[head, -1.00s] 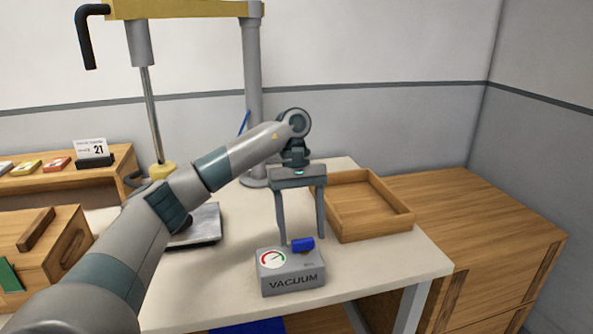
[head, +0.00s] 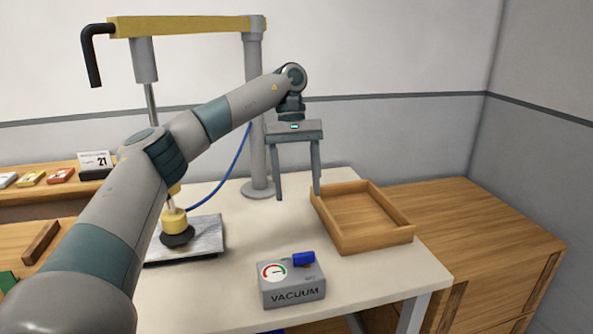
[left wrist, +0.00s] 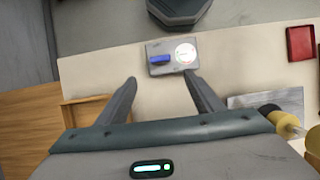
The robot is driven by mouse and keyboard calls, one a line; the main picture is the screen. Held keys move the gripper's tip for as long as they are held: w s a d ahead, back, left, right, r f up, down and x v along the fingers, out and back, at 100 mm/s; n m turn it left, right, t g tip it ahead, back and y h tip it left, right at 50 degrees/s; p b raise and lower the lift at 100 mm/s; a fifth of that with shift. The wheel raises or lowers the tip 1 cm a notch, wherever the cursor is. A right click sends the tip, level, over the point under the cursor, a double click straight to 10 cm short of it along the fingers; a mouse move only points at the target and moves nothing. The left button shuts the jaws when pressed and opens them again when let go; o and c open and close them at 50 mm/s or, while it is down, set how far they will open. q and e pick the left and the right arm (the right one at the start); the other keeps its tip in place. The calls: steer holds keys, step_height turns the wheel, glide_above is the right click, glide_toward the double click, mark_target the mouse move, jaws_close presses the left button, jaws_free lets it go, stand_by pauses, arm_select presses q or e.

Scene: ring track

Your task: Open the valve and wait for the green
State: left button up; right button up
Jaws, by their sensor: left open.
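The grey vacuum box (head: 292,291) stands near the front edge of the white table, labelled VACUUM. On top sits the blue valve handle (head: 304,258), lying crosswise; it also shows in the left wrist view (left wrist: 160,59). Beside it is the round dial (head: 273,272) with red and green arcs; the needle is too small to read surely. My left gripper (head: 298,197) is open and empty, fingers pointing down, above and behind the box and apart from the handle. In the left wrist view, the box lies just beyond the spread fingertips (left wrist: 159,77). My right gripper is not seen.
An empty wooden tray (head: 378,243) stands right of the box. At left, a suction cup (head: 177,230) on a yellow-armed lifter stands at a metal plate (head: 210,228). A blue hose (head: 232,170) hangs by the post. A wooden cabinet (head: 470,220) is at right.

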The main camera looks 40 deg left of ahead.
arm_select(q)
steer(key=shift+v, duration=1.2)
